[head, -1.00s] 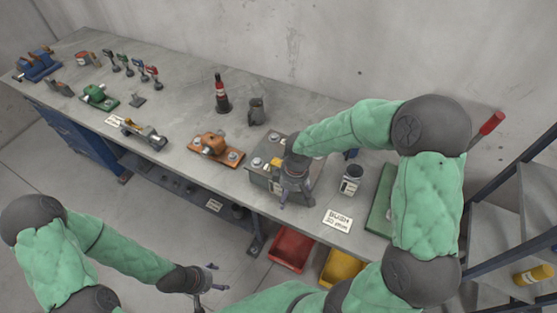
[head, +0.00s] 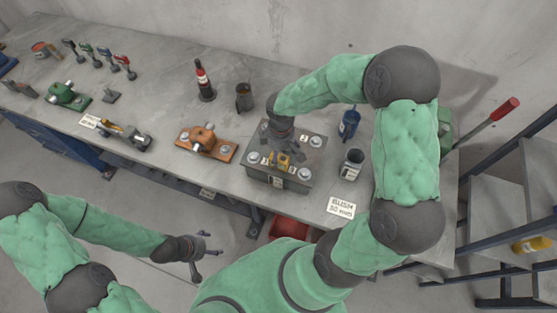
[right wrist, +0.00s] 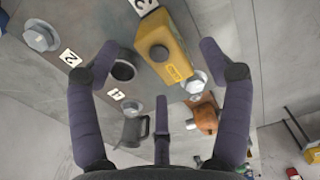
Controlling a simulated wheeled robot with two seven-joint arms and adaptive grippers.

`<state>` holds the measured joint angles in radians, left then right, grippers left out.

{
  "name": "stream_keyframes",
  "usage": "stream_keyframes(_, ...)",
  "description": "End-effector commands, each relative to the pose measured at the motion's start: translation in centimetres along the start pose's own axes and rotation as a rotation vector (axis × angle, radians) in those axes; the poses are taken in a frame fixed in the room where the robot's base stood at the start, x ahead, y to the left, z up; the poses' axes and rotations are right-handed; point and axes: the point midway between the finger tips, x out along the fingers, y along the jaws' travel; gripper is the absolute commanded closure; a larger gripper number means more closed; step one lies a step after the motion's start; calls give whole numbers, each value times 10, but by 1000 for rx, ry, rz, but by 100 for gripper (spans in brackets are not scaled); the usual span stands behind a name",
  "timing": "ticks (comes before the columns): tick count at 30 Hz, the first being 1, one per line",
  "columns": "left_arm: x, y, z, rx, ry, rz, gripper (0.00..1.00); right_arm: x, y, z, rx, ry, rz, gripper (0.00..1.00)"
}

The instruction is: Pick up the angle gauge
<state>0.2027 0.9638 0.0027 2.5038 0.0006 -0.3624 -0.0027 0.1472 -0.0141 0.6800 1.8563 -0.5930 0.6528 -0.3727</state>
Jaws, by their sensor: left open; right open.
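A yellow box-shaped piece, which looks like the angle gauge (head: 283,161), is on a grey metal block (head: 262,172) on the bench. In the right wrist view the yellow gauge (right wrist: 168,48) lies ahead, between the spread fingers and nearer the right one. My right gripper (right wrist: 160,78) is open and empty; in the head view it is over the block (head: 282,148), beside the gauge. I cannot tell whether a finger touches the gauge. My left gripper (head: 208,247) is open and empty in front of the bench, low at the left.
Bolts and number tags sit on the block around the gauge. An orange fixture (head: 206,142), a dark mug (head: 244,97) and a red-topped bottle (head: 203,80) stand to its left.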

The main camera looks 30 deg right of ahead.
Motion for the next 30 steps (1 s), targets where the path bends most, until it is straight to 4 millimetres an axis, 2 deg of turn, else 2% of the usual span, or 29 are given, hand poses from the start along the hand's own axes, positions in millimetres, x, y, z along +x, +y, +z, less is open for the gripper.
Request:
stream_keyframes(7, 0, 0, 0, 0, 1, 0, 26, 14, 0, 0, 0, -2, -3, 21)
stream_keyframes(15, 0, 0, 0, 0, 1, 0, 26, 51, 2, -2, 1, -2, -3, 21)
stream_keyframes(23, 0, 0, 0, 0, 1, 0, 26, 55, 2, -2, 0, 0, 0, 21)
stream_keyframes(26, 0, 0, 0, 0, 1, 0, 26, 55, 2, -2, 0, 0, 0, 44)
stream_keyframes(30, 0, 0, 0, 0, 1, 0, 26, 55, 2, -2, 0, 0, -1, 83)
